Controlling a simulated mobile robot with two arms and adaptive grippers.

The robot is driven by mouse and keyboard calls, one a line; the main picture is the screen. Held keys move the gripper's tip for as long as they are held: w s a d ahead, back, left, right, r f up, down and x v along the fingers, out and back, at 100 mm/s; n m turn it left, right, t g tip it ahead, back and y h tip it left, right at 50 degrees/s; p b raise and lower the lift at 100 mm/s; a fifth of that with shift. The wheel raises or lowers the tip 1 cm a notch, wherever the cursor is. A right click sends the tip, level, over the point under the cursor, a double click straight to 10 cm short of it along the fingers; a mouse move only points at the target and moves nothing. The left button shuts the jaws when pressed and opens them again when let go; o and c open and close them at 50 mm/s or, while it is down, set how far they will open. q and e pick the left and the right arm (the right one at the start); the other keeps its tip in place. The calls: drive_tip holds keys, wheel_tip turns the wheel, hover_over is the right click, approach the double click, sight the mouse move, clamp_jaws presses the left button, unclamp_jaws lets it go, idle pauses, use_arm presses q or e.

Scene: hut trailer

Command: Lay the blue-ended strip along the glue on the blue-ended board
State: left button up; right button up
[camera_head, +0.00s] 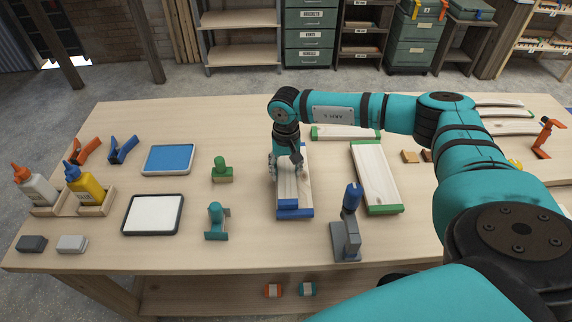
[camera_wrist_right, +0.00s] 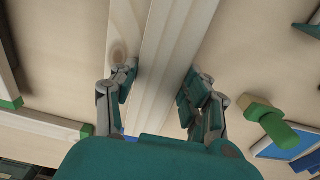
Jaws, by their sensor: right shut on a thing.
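The blue-ended board (camera_head: 304,170) lies lengthwise on the middle of the workbench. The blue-ended strip (camera_head: 287,191) is over the board's left side, roughly parallel to it, with its blue near end set back from the board's blue end. I cannot tell whether it touches the board. My right gripper (camera_head: 286,166) points down and is shut on the strip. In the right wrist view the strip (camera_wrist_right: 176,45) runs between the fingers of the gripper (camera_wrist_right: 160,90), and the board (camera_wrist_right: 122,38) shows beside it. No glue is visible on the board. My left gripper is not in view.
A green-ended board (camera_head: 374,172) lies to the right and a green-ended strip (camera_head: 340,132) behind. A blue-handled tool (camera_head: 347,232) stands near the front edge. Green tools (camera_head: 222,172), trays (camera_head: 153,214) and glue bottles (camera_head: 88,188) are on the left. Bare bench separates them.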

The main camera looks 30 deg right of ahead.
drive_tip(key=shift+f+b, duration=0.2)
drive_tip(key=shift+b, duration=0.1)
drive_tip(key=o, duration=0.9)
drive_tip(key=shift+r, duration=0.1)
drive_tip(key=o, duration=0.3)
